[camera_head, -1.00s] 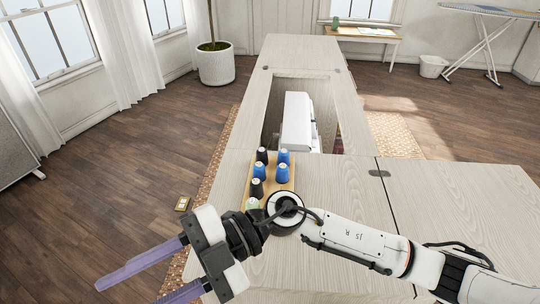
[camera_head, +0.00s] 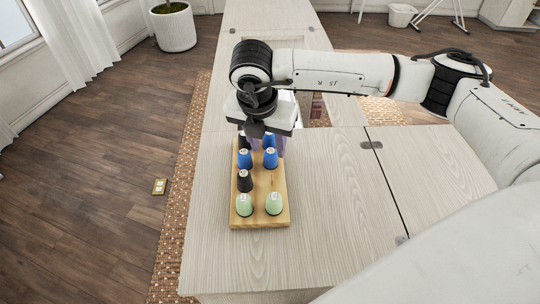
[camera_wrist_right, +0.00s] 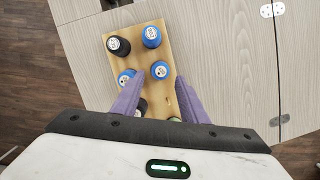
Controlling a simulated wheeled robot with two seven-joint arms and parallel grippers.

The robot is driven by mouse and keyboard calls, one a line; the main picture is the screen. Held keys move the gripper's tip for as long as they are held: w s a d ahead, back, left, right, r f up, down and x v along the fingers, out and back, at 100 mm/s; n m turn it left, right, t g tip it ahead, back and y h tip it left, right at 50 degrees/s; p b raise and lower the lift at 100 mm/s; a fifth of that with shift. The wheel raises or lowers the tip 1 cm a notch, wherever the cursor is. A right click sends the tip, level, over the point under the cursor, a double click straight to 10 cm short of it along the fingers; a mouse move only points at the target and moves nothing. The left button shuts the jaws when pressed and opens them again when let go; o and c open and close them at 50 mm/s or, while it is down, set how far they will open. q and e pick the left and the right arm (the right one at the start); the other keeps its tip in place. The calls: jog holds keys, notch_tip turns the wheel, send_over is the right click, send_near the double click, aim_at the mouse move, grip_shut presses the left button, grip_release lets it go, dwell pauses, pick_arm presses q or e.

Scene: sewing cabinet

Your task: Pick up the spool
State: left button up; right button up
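Several spools stand upright on a wooden board (camera_head: 261,222) in the head view: two pale green ones (camera_head: 245,204) (camera_head: 274,203) at the near end, a black one (camera_head: 245,181), blue ones (camera_head: 270,158) and others partly hidden beneath my right gripper (camera_head: 262,146). The right gripper points down over the far part of the board, open. In the right wrist view its purple fingers (camera_wrist_right: 158,98) are spread apart. A blue spool (camera_wrist_right: 160,70) stands just beyond the fingertips, and a dark spool (camera_wrist_right: 140,106) shows between the fingers, partly hidden. My left gripper is out of view.
The board lies on a pale wooden cabinet top (camera_head: 320,200) with a seam and hinges to its right. An opening in the cabinet is behind my right arm. A woven rug (camera_head: 180,190) and dark floor lie to the left.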

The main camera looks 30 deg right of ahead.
aim_at(271, 153)
jog(key=shift+d+p+x, duration=0.1)
jog(key=shift+p+x, duration=0.15)
jog(key=shift+x, duration=1.15)
jog(key=shift+d+p+x, duration=0.15)
jog(key=shift+p+x, duration=0.05)
jog(key=shift+x, duration=1.15)
jog(key=shift+w, duration=0.1)
jog(key=c, duration=0.8)
